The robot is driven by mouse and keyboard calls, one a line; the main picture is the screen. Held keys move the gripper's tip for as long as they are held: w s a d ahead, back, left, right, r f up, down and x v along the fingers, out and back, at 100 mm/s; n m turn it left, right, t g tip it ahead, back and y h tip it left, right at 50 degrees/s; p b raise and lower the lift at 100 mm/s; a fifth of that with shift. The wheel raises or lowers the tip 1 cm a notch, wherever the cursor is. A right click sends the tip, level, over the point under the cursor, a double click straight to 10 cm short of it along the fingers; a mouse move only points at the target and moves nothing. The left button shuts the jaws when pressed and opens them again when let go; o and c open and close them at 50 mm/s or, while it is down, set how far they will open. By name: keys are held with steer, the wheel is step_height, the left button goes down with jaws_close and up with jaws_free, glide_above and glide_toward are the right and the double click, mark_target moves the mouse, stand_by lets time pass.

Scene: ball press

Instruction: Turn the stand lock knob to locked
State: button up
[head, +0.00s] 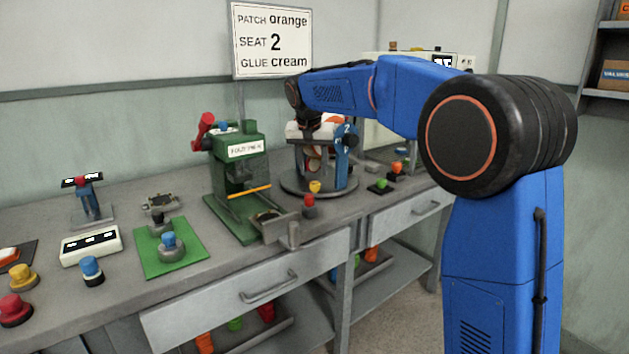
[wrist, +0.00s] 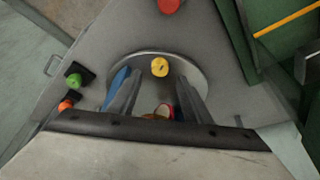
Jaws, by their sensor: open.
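The stand is a round grey base (head: 290,187) with blue posts (head: 347,148) bearing numbers. A small yellow knob (head: 315,187), which looks like the stand lock knob, sits at the base's front edge. It also shows in the wrist view (wrist: 159,67), with a small dark mark on top too small to read. My gripper (head: 313,160) hangs over the stand, fingers down and open. In the wrist view its two grey fingers (wrist: 158,84) stand apart, with the yellow knob beyond their tips. A partly hidden red and white ball (wrist: 163,110) shows between them.
A green press (head: 236,165) with a red handle stands close left of the stand. A red knob (head: 309,206) lies just in front. Green (head: 380,186) and orange (head: 396,168) buttons are at right. A sign (head: 272,40) reads patch orange, seat 2, glue cream.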

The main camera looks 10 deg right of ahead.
mark_target(315, 183)
steer(key=shift+x, duration=2.9)
steer(key=c, duration=1.1)
